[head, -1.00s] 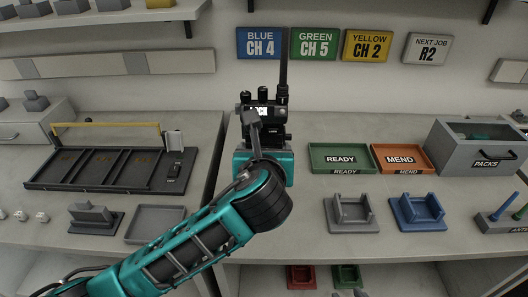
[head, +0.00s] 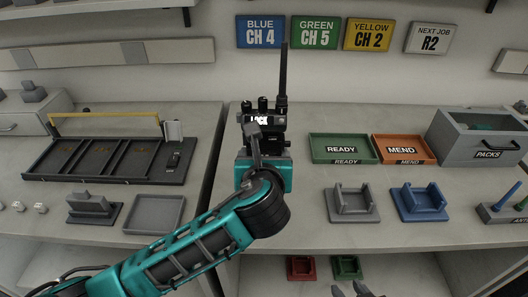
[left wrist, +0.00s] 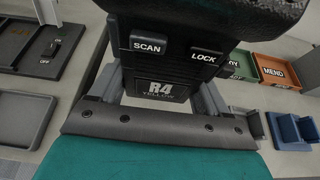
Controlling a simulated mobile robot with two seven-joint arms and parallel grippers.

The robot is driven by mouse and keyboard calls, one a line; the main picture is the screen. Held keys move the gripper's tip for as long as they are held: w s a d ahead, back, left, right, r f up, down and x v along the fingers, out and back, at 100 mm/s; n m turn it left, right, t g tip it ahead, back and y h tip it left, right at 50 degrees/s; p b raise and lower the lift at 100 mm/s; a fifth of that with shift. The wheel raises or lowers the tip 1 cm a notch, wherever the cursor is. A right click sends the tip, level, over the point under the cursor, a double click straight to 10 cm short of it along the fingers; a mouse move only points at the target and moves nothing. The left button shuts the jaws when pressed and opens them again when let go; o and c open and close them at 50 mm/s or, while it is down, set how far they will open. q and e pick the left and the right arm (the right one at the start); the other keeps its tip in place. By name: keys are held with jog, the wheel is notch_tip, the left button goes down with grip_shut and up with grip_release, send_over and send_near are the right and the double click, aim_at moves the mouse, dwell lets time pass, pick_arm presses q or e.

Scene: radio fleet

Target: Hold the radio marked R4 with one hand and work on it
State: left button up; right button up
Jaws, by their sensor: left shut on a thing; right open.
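The radio marked R4 (head: 270,122) is black, with knobs and a tall antenna on top, and stands upright in my left gripper (head: 264,150). White letters reading LOCK show on its upper part in the head view. In the left wrist view the radio (left wrist: 160,68) shows SCAN and LOCK labels and a plate reading R4 YELLOW, between the grey fingers of my left gripper (left wrist: 160,95). My left arm hides part of its lower body in the head view. My right gripper (head: 352,290) only just shows at the bottom edge, with its fingers apart and empty.
Wall signs read BLUE CH 4, GREEN CH 5, YELLOW CH 2 (head: 368,35) and NEXT JOB R2 (head: 429,38). A black rack (head: 70,178) stands left.

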pick_arm(q)
jog(key=shift+f+b, duration=2.65)
jog(key=shift+f, duration=4.65)
pick_arm(e)
jog(key=f, duration=0.5)
jog(key=shift+a+f, duration=0.15)
jog(key=shift+a, duration=0.1)
jog(key=shift+w, duration=0.1)
pick_arm(q)
jog(key=shift+f, duration=0.4)
pick_arm(e)
jog(key=shift+d, duration=0.15)
